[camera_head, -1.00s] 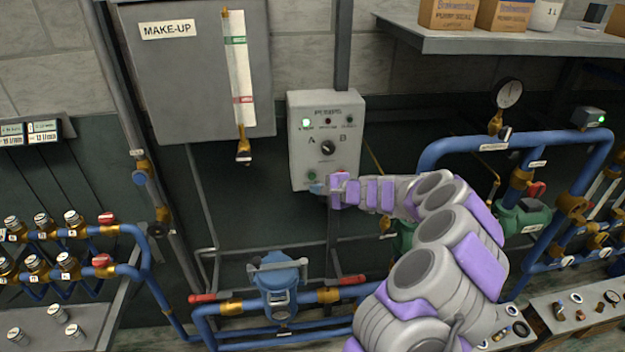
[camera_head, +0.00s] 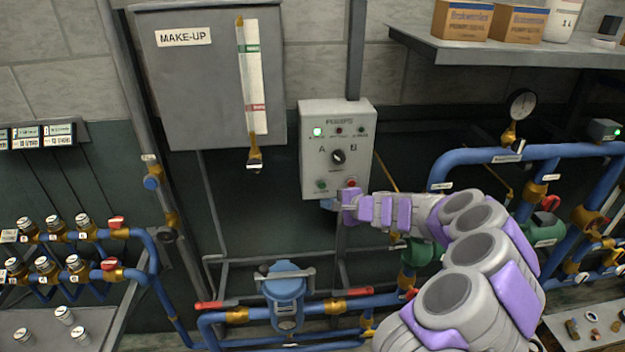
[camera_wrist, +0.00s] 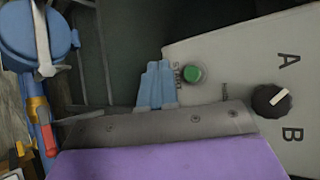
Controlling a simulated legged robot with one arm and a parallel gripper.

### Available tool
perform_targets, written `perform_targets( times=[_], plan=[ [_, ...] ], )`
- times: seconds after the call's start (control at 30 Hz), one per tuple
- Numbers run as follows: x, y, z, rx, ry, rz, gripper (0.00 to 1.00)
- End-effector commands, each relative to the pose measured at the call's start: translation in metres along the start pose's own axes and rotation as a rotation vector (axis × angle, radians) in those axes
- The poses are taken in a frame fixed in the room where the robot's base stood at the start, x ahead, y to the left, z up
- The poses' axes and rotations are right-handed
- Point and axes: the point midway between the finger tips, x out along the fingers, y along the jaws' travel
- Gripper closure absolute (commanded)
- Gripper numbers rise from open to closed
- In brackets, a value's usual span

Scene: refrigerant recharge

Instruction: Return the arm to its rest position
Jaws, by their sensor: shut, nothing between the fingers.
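My arm (camera_head: 465,255) reaches from the lower right toward the pump control box (camera_head: 315,150) on the wall. My gripper (camera_head: 328,204) is at the box's lower edge, just below its green button (camera_head: 321,185) and red button (camera_head: 351,183). In the wrist view the blue fingers of my gripper (camera_wrist: 157,87) are together and empty, beside the green button (camera_wrist: 194,73). I cannot tell whether they touch the box. The selector knob (camera_head: 338,157) shows on the box, and also in the wrist view (camera_wrist: 271,100).
A blue strainer-like housing (camera_head: 285,292) on blue pipes stands below the box. Blue pipes with a gauge (camera_head: 521,104) are at right, under a shelf (camera_head: 500,47) with boxes. The make-up tank (camera_head: 200,90) hangs at left. Valves (camera_head: 60,250) line the left side.

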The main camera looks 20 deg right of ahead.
Motion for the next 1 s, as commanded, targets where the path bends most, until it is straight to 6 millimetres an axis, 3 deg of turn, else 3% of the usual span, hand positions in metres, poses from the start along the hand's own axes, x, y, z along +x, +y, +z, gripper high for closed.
perform_targets(
  times=[0.17,0.27,0.37,0.5,0.6,0.7,0.8,0.9,1.0],
  plan=[
    [0.0,-0.001,0.002,-0.003,-0.003,0.001,1.0],
    [0.001,-0.006,0.018,-0.032,-0.032,0.006,1.0],
    [0.0,-0.018,0.061,-0.105,-0.107,0.022,1.0],
    [-0.01,-0.027,0.153,-0.28,-0.263,0.08,1.0],
    [-0.027,-0.019,0.221,-0.42,-0.385,0.147,1.0],
    [-0.052,-0.001,0.278,-0.565,-0.488,0.23,1.0],
    [-0.083,0.027,0.321,-0.699,-0.573,0.331,1.0],
    [-0.117,0.059,0.349,-0.825,-0.638,0.443,1.0],
    [-0.153,0.093,0.364,-0.939,-0.681,0.571,1.0]
  ],
)
